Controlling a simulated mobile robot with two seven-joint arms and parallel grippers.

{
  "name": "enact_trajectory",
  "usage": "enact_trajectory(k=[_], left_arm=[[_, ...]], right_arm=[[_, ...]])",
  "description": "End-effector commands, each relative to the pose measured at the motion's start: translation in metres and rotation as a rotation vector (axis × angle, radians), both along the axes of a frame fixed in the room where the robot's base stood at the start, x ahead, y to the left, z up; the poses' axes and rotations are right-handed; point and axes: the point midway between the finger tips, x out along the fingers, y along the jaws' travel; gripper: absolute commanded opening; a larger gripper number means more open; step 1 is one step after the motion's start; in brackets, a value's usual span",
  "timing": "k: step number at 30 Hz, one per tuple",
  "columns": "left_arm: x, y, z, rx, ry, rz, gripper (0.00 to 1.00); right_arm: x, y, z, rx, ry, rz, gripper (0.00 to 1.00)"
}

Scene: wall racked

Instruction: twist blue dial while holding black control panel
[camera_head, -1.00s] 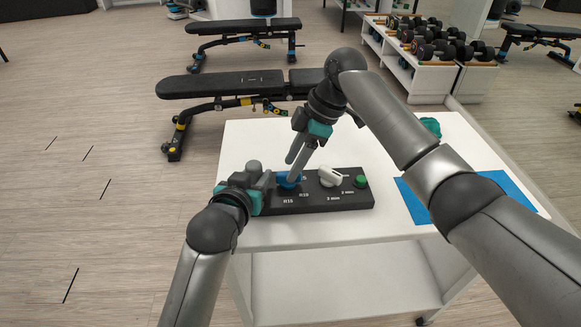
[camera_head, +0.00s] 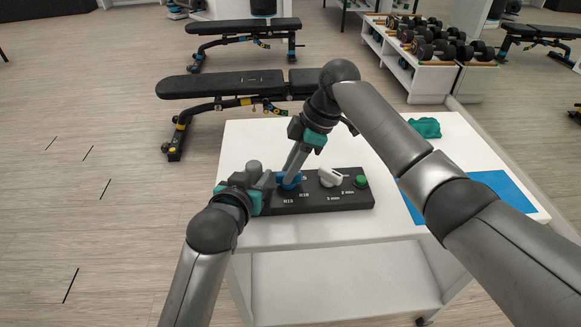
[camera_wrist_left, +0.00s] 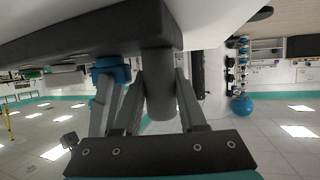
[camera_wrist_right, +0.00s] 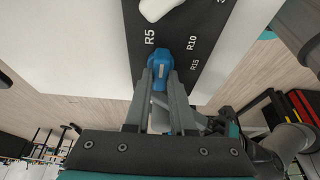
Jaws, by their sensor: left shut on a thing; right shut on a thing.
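The black control panel (camera_head: 330,201) lies on the white cart's top, near its left front. The blue dial (camera_head: 289,181) is toward the panel's left end, by the R10 and R15 marks. My left gripper (camera_head: 256,181) is at the panel's left end, shut on a dark grey post (camera_wrist_left: 158,85) that stands on the panel. My right gripper (camera_head: 289,176) points down from above, shut on the blue dial. In the right wrist view the dial (camera_wrist_right: 157,68) sits between the fingertips, its pointer side toward the labels. The fingers partly hide the dial in the head view.
A blue mat (camera_head: 490,188) and a teal cloth (camera_head: 428,127) lie on the white cart (camera_head: 255,135). A bench (camera_head: 225,86) stands behind.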

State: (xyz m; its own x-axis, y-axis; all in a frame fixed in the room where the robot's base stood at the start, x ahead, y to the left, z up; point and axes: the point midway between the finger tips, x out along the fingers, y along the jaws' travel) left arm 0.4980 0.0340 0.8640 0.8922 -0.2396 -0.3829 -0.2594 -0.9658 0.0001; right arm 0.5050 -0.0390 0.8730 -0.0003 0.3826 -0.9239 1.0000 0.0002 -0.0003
Motion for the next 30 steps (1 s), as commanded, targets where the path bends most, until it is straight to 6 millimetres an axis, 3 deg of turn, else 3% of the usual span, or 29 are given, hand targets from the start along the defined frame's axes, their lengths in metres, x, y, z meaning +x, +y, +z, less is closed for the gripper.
enact_trajectory(k=[17, 30], left_arm=[[0.0002, 0.0002, 0.0004, 0.000, -0.001, 0.000, 0.00], [0.0002, 0.0003, 0.0004, 0.000, -0.001, 0.001, 0.00]], right_arm=[[-0.0006, -0.0002, -0.0002, -0.001, 0.001, -0.035, 0.00], [-0.0026, 0.0003, 0.0000, -0.001, -0.001, -0.345, 0.00]])
